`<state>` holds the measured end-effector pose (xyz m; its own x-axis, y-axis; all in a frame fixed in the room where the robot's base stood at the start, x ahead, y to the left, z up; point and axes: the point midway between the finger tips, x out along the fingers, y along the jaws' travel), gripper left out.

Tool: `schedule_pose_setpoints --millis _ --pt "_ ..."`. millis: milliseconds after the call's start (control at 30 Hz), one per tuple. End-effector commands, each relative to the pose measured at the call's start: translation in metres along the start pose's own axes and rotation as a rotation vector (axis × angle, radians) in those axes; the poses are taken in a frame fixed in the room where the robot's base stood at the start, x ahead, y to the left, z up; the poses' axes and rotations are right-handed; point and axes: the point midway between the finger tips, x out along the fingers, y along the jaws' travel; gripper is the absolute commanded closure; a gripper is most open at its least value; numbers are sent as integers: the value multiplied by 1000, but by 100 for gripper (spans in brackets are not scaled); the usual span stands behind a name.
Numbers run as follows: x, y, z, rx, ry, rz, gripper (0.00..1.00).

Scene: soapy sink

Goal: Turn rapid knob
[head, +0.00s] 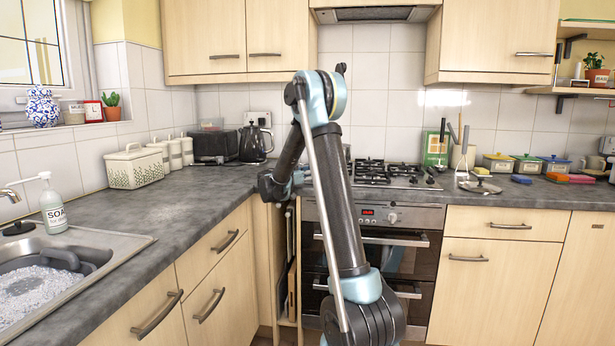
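The gas hob (385,172) is set into the counter at the back, behind my raised arm. Small dark control knobs (432,181) sit at its right side; their labels are too small to read, so I cannot tell which one is the rapid knob. My arm bends at the top and comes down to its far end (270,187), left of the hob and near the counter's inner corner. That end is apart from the knobs. Its fingers cannot be made out, and my arm hides part of the hob's left side.
Below the hob is an oven (415,240) with its own knob and red display. A black kettle (255,145) and toaster stand left. A utensil holder (462,157), a masher and several small pots stand right. The soapy sink (45,285) is at lower left.

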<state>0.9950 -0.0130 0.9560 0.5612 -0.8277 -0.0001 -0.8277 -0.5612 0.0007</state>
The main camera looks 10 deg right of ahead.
Motion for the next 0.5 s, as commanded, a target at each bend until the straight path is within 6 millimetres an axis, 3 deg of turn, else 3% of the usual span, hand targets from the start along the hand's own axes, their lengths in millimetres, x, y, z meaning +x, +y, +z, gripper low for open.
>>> schedule_pose_setpoints --millis 167,500 --pt "-8 -1 0 1 1 0 60" --pt "-67 -2 0 0 0 -2 60"
